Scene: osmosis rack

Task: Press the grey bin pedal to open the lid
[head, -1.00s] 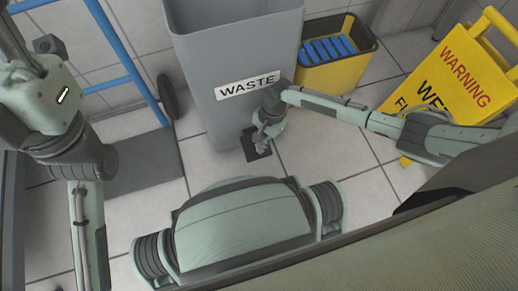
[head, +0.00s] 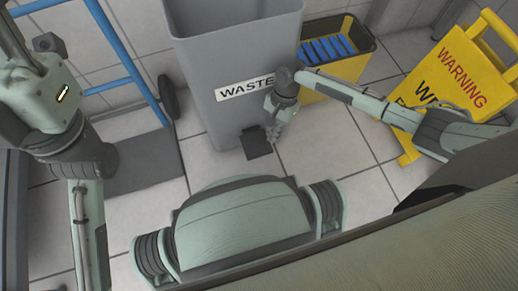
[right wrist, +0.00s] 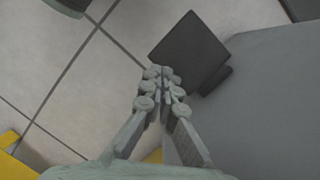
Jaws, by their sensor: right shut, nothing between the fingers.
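The grey waste bin (head: 226,115) stands upright at the top middle of the head view, with a white "WASTE" label. Its top is cut by the picture edge, so I cannot tell how the lid stands. The dark square pedal (head: 257,143) sticks out at the foot of the bin's front. It also shows in the right wrist view (right wrist: 190,50). My right gripper (head: 273,138) is shut and empty, just right of the pedal. In the right wrist view its fingertips (right wrist: 163,73) overlap the pedal's near edge; I cannot tell whether they touch.
A yellow bin with blue items (head: 332,83) stands right of the grey bin. A yellow warning sign (head: 452,85) is farther right, close to my right arm. A blue-framed cart (head: 128,65) stands at the left. Tiled floor in front of the pedal is clear.

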